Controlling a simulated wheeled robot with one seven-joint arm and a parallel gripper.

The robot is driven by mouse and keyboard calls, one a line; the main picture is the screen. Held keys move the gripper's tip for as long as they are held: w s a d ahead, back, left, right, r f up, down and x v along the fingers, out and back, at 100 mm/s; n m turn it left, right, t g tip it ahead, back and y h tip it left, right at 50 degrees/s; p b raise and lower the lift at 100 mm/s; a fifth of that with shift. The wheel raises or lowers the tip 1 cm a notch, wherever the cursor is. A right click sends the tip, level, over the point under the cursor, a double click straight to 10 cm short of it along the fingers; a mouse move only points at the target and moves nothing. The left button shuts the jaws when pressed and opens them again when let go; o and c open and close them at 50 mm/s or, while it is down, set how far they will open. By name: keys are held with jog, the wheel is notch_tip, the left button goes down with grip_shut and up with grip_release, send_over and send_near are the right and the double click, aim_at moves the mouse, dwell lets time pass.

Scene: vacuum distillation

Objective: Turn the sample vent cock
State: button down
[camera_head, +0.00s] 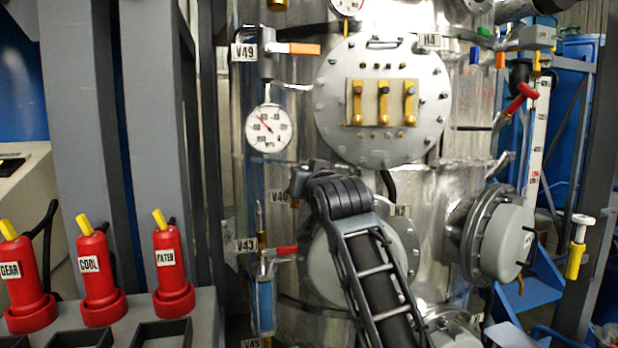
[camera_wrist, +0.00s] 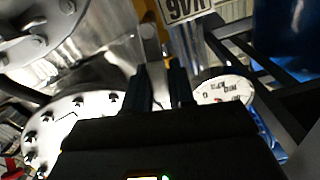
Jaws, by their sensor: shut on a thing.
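My gripper (camera_head: 299,182) is at the small V46 tag (camera_head: 279,197), on the front of the shiny metal column, below the round pressure gauge. The tag also shows upside down in the wrist view (camera_wrist: 187,8). How far the cock is turned cannot be seen.
The pressure gauge (camera_head: 269,128) and the bolted round cover (camera_head: 335,85) sit close above my gripper. The orange-handled V49 valve (camera_head: 304,49) is higher up, the red-handled V43 valve (camera_head: 285,250) lower down. Red bottles (camera_head: 98,272) stand on a grey rack at the left.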

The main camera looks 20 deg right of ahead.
jog(key=shift+a+f+n, duration=0.1)
jog(key=shift+a+n, duration=0.1)
jog(key=shift+n, duration=0.2)
jog(key=c, duration=1)
grip_release()
jog(key=shift+c, duration=0.2)
jog(key=s+b, duration=0.1)
jog(key=s, duration=0.6)
jog(key=shift+s+b, duration=0.35)
jog(key=shift+s, duration=0.05)
